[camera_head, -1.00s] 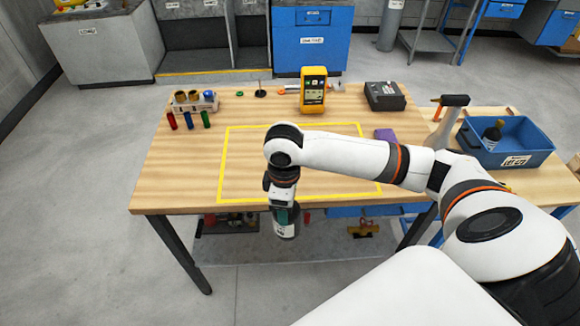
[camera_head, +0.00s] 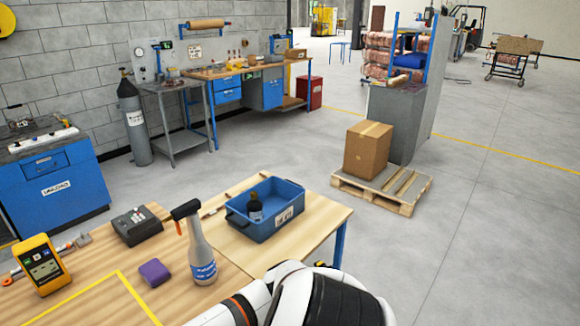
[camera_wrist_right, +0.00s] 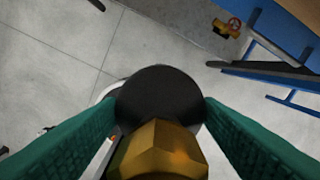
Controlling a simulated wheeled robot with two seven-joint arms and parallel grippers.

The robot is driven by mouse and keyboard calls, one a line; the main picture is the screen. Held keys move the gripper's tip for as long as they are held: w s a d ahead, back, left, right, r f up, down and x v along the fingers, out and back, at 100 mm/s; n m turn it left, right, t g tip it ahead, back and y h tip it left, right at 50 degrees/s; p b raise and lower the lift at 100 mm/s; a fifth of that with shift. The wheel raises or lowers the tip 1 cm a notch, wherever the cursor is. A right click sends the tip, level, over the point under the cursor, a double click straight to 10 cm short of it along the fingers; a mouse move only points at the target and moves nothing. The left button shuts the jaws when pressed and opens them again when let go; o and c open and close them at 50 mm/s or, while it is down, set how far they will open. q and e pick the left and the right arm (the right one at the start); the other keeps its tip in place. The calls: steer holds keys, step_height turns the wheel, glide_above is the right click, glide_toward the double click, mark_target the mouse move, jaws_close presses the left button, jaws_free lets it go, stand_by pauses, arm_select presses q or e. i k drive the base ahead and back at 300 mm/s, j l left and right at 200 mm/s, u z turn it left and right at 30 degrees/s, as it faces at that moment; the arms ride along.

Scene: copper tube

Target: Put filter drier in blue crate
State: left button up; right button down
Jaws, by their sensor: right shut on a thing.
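The blue crate (camera_head: 272,228) stands on the right part of the wooden table in the head view, with a label on its side. A dark bottle-like item (camera_head: 255,208) stands inside it. In the right wrist view, my right gripper (camera_wrist_right: 160,105) has its green fingers closed on the filter drier (camera_wrist_right: 158,88), a dark round body with a brass hex fitting. Grey floor shows below it. In the head view my right arm shows at the bottom edge, but its gripper is out of frame. My left gripper is in neither view.
A spray bottle (camera_head: 200,252) stands left of the crate. A purple block (camera_head: 154,272), a dark box (camera_head: 137,226) and a yellow handheld meter (camera_head: 42,264) are on the table. A pallet with a cardboard box (camera_head: 367,150) stands on the floor beyond.

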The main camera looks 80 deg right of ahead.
mark_target(267, 207)
steer(key=l+z, duration=0.35)
steer(key=l, duration=1)
steer(key=l+z, duration=0.3)
steer(key=l, duration=1)
